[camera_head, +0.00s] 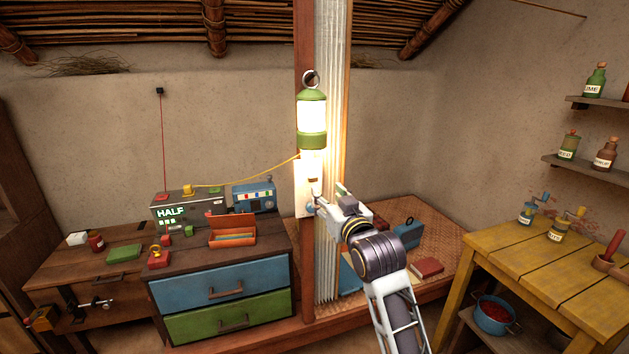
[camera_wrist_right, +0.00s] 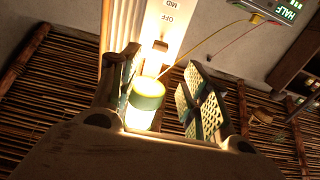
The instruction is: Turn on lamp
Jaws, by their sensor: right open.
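The lamp (camera_head: 312,116), a green-capped lantern with a ring on top, is mounted on the wooden post and glows bright. It also glows in the right wrist view (camera_wrist_right: 147,96). Below it is a pale switch plate (camera_head: 304,190); in the wrist view the plate (camera_wrist_right: 172,22) reads MID and OFF, with a small lever (camera_wrist_right: 160,46) by the lettering. My right gripper (camera_head: 328,197) is beside the plate's lower part. Its fingers are apart with nothing held, and the lamp shows between them in the wrist view. Whether a finger touches the lever is unclear. My left gripper is out of view.
A box reading HALF (camera_head: 173,213) stands on the left cabinet, with a yellow cable running to the post. A pleated curtain (camera_head: 331,80) hangs just right of the post. A yellow table (camera_head: 520,250) stands at the right.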

